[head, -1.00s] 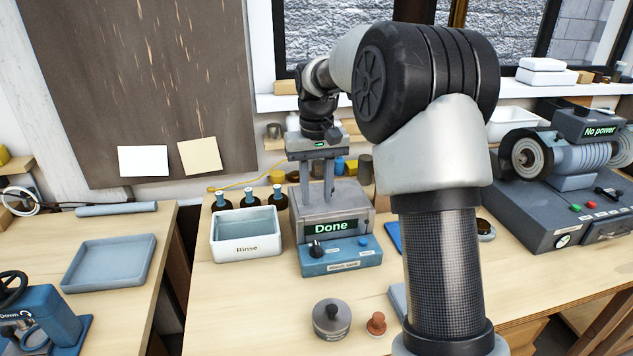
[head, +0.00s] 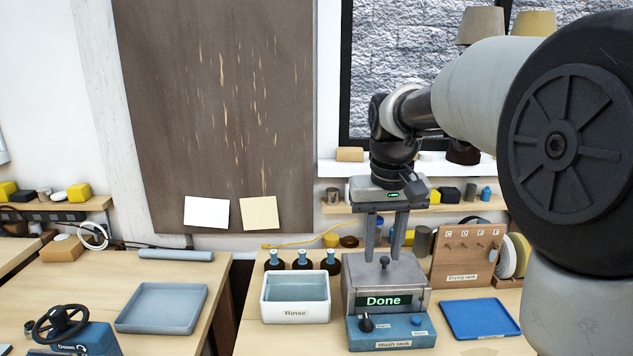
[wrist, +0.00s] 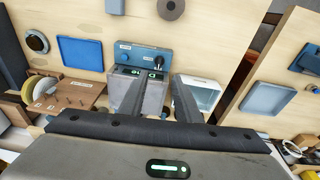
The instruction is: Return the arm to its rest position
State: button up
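My gripper (head: 383,254) points down over the grey wash tank (head: 412,276), which has a blue control base and a display reading "Done". In the wrist view its two fingers (wrist: 158,92) stand apart with nothing visibly held between them. The tank also shows below the fingers in the wrist view (wrist: 153,97). A small dark knob on the tank's top shows between the fingertips in the head view; I cannot tell how near they are to it. My arm reaches in from the right and hides part of the bench.
The white rinse tub (head: 296,311) and several dark bottles stand left of the tank. The drying rack (head: 462,267) and a flat blue tray (head: 479,318) are to its right. A grey-blue tray (head: 162,307) lies on the left table, across a gap. A window sill is behind.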

jog(key=s+r+t+p, duration=0.1)
jog(key=s+t, duration=0.3)
jog(key=s, duration=1.8)
jog(key=shift+r+p, duration=0.25)
jog(key=shift+p, duration=0.45)
jog(key=shift+d, duration=0.1)
